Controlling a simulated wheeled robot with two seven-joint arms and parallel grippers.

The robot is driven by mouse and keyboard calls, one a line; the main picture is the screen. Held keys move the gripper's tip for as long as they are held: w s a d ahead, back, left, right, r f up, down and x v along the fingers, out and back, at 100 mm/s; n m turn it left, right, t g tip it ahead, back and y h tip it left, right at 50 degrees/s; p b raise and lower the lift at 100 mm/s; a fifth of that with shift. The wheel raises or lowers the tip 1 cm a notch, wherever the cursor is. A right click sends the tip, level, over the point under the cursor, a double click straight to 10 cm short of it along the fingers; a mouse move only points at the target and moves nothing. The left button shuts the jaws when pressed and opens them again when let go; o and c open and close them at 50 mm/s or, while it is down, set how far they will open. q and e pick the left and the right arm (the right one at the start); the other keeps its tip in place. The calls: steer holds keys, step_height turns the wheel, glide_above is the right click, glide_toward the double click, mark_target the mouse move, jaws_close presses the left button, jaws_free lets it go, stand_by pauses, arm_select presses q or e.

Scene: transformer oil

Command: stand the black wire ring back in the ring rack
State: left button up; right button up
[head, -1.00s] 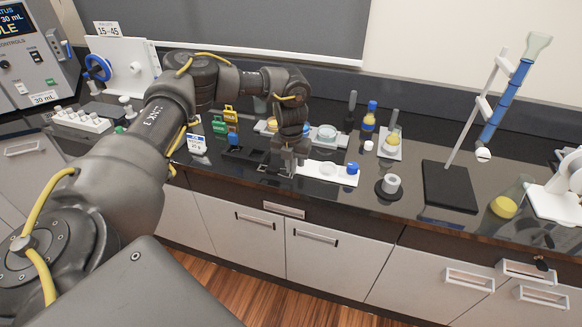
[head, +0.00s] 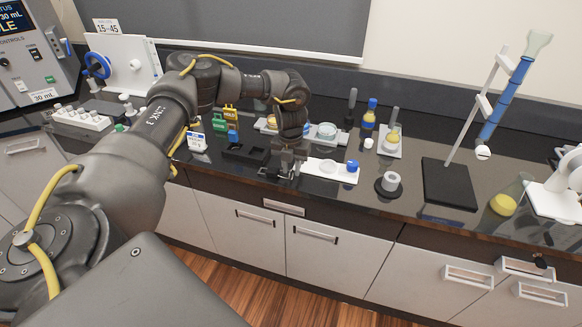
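My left gripper (head: 289,170) points down at the counter's front edge, in the middle of the head view. A small dark wire shape, which looks like the black wire ring (head: 270,172), is at its fingertips, just to their left. The ring is small and dark against the black counter, so its outline and tilt are unclear. The frames do not show whether the fingers are closed on it. A low black block with recesses (head: 245,153), possibly the ring rack, sits on the counter to the left of the gripper. My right gripper is out of view.
A white tray (head: 318,168) with a blue-capped item (head: 352,166) lies right of the gripper. Green, yellow and blue tags (head: 230,118) stand behind the black block.

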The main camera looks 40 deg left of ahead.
arm_select(q)
step_height(320, 180, up, 12)
steer(key=b, duration=0.1)
steer(key=shift+b, duration=0.35)
steer(key=shift+r, duration=0.1)
